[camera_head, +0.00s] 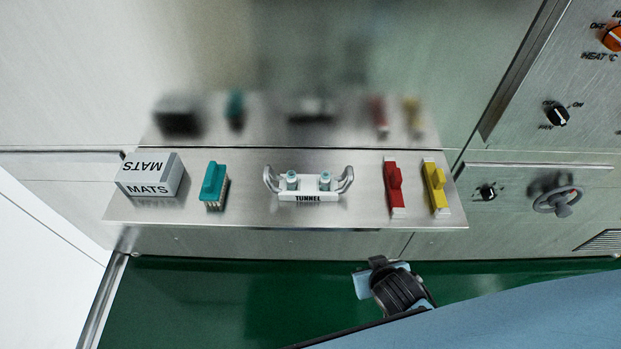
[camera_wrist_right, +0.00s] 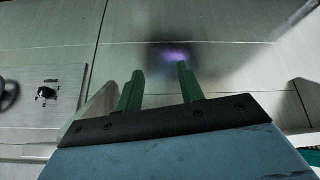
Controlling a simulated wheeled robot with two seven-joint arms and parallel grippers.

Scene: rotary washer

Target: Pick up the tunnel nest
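The tunnel nest (camera_head: 308,187) is a small white tray labelled TUNNEL, with a curved grey handle at each end and two teal-capped pieces inside. It sits upright mid-shelf on the steel shelf (camera_head: 250,216) in the head view, with nothing touching it. My right gripper (camera_wrist_right: 160,84) is open and empty in the right wrist view, its two green fingers apart and pointing at bare steel panels. The nest is not recognisable in that view. In the head view part of my right arm (camera_head: 398,287) shows below the shelf, apart from the nest. My left gripper is not in view.
A MATS box (camera_head: 149,190) and a teal block-like item (camera_head: 213,184) stand left of the nest. A red item (camera_head: 394,188) and a yellow item (camera_head: 435,187) are right of it. A handwheel (camera_head: 558,197) and knobs are on the right panels. Gaps flank the nest.

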